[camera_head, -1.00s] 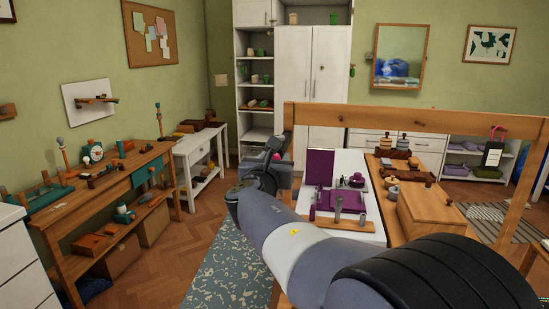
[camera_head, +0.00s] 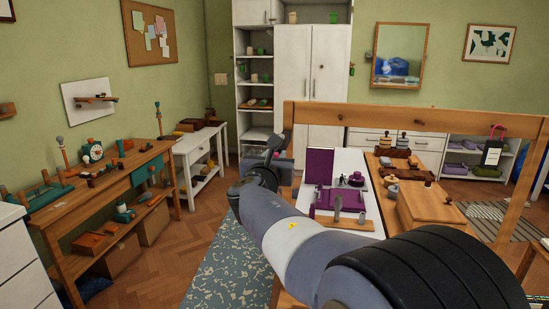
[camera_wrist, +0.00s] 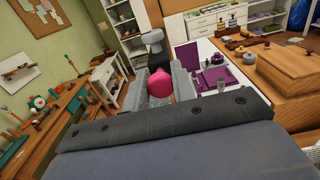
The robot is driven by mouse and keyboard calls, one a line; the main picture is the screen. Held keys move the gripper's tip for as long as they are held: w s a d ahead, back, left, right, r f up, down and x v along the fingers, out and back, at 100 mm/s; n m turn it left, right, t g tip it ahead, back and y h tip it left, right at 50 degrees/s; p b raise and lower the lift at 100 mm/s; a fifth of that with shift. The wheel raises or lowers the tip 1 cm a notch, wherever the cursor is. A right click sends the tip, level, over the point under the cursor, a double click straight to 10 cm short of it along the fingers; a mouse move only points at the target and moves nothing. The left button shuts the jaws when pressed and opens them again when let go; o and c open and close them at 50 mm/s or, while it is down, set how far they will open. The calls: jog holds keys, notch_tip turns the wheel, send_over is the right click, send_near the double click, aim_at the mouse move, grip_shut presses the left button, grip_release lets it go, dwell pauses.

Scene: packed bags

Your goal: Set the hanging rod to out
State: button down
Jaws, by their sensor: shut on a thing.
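My gripper (camera_head: 272,152) is out beyond the left edge of the white table, at the end of my arm. In the wrist view its two grey fingers (camera_wrist: 160,74) are on either side of a thing with a rounded pink end (camera_wrist: 161,85). The gripper is shut on this thing. Black and grey parts (camera_wrist: 155,42) show beyond the pink end, seemingly part of the same thing. I cannot tell whether this is the hanging rod. No other rod is clearly recognisable, and the fingers hide part of the held thing.
A white table (camera_head: 346,160) with purple items (camera_head: 319,165) lies right of my gripper. A wooden frame beam (camera_head: 410,118) crosses above it. A workbench (camera_head: 80,198) and a small white table (camera_head: 186,146) stand left. The patterned rug (camera_head: 232,268) is clear.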

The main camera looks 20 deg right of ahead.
jog(key=v, duration=1.3)
jog(key=shift+s+a, duration=0.2)
jog(key=c, duration=1.3)
grip_release()
jog(key=shift+s+a, duration=0.1)
jog(key=v, duration=1)
jog(key=shift+s, duration=0.25)
jog(key=shift+a, duration=0.1)
